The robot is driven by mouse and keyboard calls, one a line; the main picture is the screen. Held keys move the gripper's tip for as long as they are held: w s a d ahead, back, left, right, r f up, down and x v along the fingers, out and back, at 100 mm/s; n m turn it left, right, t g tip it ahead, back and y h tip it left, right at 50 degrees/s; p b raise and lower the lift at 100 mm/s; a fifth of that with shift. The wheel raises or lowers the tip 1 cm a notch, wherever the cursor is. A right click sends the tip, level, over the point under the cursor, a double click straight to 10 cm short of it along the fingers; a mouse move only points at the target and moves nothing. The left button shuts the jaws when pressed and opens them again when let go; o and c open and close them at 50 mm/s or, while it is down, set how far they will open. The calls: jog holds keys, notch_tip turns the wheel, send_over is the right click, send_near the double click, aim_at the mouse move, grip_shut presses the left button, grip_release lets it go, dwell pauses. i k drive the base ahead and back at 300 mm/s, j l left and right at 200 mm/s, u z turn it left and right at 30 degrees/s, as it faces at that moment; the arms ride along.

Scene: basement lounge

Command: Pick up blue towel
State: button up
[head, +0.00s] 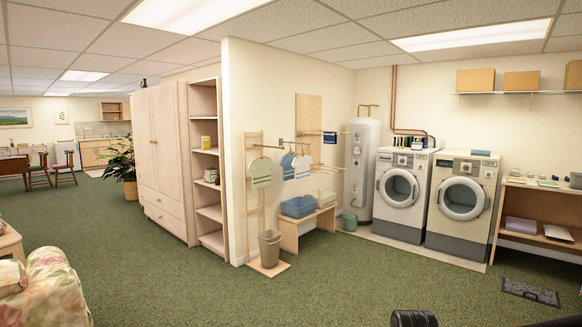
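A light blue towel (288,164) hangs from a wall rail in the laundry corner, beside a paler blue-and-white towel (302,167). A white and green towel (261,171) hangs from a rack to their left. A small darker blue cloth (330,137) hangs on a rail to their right. I cannot tell which blue cloth is the one named. All are across the room from me. A dark rounded part, probably of my arm, shows at the bottom edge; no gripper fingers are visible.
Below the towels stand a wooden bench (289,228) with a blue basket (298,207) and a tan bin (269,247). A water heater (362,170), two front-loading machines and a floor mat (530,292) are to the right. A floral sofa (45,290) is at left. Green carpet between is clear.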

aim_at(327, 139)
jog(key=i+z, duration=0.3)
jog(key=i, duration=4.85)
jog(key=i+u, duration=0.1)
jog(key=i, duration=0.5)
jog(key=i+l, duration=0.1)
jog(key=i, duration=0.55)
jog(key=i+l+u, duration=0.15)
jog(key=i, duration=0.45)
